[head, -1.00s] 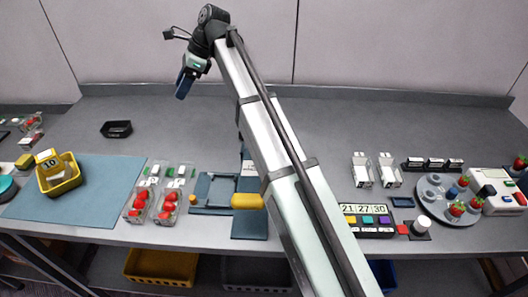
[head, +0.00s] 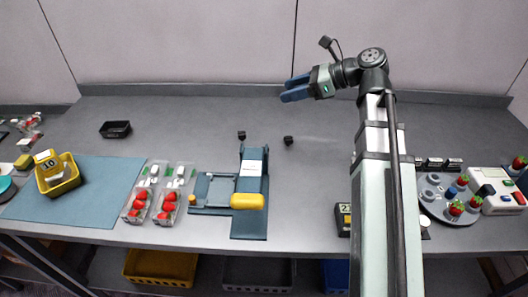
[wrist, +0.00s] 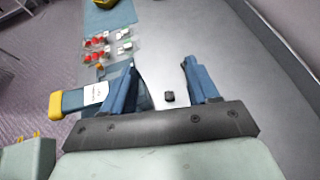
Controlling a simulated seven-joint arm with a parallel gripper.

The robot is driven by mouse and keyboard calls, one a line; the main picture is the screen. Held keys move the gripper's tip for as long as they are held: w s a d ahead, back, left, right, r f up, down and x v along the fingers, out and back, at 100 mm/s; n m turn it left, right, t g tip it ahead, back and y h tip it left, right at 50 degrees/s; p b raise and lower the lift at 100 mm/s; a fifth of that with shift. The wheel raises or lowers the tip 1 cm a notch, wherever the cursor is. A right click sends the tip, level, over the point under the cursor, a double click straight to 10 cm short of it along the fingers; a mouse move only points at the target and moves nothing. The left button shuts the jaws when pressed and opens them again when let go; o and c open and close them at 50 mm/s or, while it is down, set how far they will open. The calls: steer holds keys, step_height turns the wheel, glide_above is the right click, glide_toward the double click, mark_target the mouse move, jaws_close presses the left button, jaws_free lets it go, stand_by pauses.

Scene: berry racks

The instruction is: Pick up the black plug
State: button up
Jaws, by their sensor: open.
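A small black block, which looks like the black plug (head: 288,140), lies on the bare grey table right of the blue fixture. A second small black piece (head: 241,135) shows at the fixture's back end; I cannot tell which of the two is the plug. My gripper (head: 288,89) is open and empty, raised above the back of the table, its blue fingers pointing left. In the wrist view a black block (wrist: 168,97) shows in the gap between the fingers (wrist: 160,68), on the table below and apart from them.
The blue fixture (head: 250,215) has a yellow handle (head: 247,201). Strawberry packs (head: 167,205) and a yellow bin (head: 62,185) stand left. A black tray (head: 116,129) sits at the back left. A round rack (head: 445,205) is at the right. The back middle of the table is clear.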

steer(key=shift+m+t, duration=0.3)
steer(key=shift+t, duration=0.1)
steer(key=d+f, duration=0.1)
steer(key=f, duration=0.5)
steer(key=s+d+f, duration=0.1)
steer(key=f, duration=1)
steer(key=shift+s+d+f, duration=0.25)
steer(key=shift+d+f, duration=0.1)
steer(key=shift+d, duration=0.05)
steer(key=shift+y, duration=0.3)
steer(key=shift+f+x, duration=0.2)
steer(key=shift+x, duration=6.7)
steer(key=shift+s, duration=0.15)
steer(key=shift+c, duration=0.2)
steer(key=shift+d, duration=0.1)
steer(key=c, duration=1)
steer(key=shift+r, duration=0.1)
step_height(320, 180, up, 10)
